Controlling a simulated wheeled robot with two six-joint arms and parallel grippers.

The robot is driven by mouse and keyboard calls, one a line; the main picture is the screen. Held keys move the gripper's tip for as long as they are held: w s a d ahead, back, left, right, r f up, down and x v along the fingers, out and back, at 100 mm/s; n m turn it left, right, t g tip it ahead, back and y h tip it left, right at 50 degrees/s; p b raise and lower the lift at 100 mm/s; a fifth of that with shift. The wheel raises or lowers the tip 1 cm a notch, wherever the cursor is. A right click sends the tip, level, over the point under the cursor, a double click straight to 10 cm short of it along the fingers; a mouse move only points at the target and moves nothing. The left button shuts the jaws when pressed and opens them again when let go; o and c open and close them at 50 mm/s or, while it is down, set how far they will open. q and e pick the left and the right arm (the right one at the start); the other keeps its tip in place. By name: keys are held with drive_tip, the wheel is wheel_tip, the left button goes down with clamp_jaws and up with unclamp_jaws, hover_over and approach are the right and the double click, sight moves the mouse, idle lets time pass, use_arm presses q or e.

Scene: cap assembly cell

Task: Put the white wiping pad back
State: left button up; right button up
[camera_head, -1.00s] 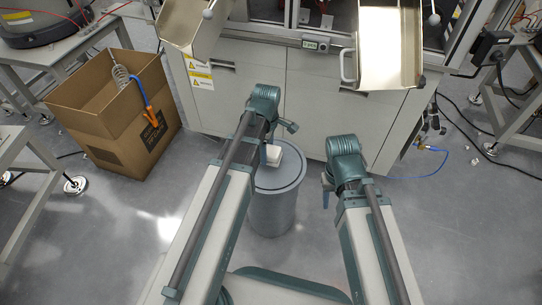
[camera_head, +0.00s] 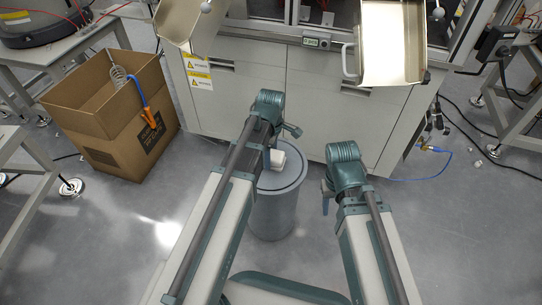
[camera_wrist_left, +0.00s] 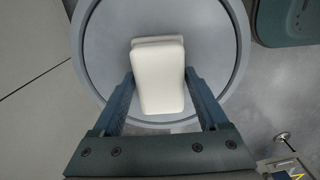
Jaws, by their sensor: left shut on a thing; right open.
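The white wiping pad (camera_head: 284,160) is a pale block with rounded corners over the round grey top of a drum-like stand (camera_head: 274,211). In the left wrist view the pad (camera_wrist_left: 158,78) lies between the two fingers, over the grey round top (camera_wrist_left: 107,38); a second pale edge shows behind its far end. My left gripper (camera_head: 268,159) is shut on the pad. I cannot tell whether the pad touches the top. My right gripper (camera_head: 326,203) is open and empty, to the right of the stand, with its fingers partly hidden.
A grey machine cabinet (camera_head: 308,103) stands just behind the stand, with two metal trays (camera_head: 392,45) jutting out above. A cardboard box (camera_head: 122,136) with an orange-handled blue hose (camera_head: 146,105) is at the left. Grey floor is open at the right, with cables near the cabinet.

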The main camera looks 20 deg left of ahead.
use_arm(q)
drive_tip(key=shift+f, duration=0.15)
drive_tip(key=o, duration=1.1)
wheel_tip(320, 180, up, 12)
drive_tip(key=p, duration=1.2)
drive_tip(key=shift+r, duration=0.2)
drive_tip(key=s+d+m, duration=0.3)
drive_tip(key=s+m, duration=0.1)
drive_tip(key=m, duration=0.3)
drive_tip(key=s+d+m+y, duration=0.1)
drive_tip(key=s+d+m, duration=0.3)
drive_tip(key=m, duration=0.3)
drive_tip(key=s+d+m, duration=0.3)
drive_tip(key=s+m, duration=0.3)
drive_tip(key=m, duration=0.1)
drive_tip(key=shift+s+d, duration=0.15)
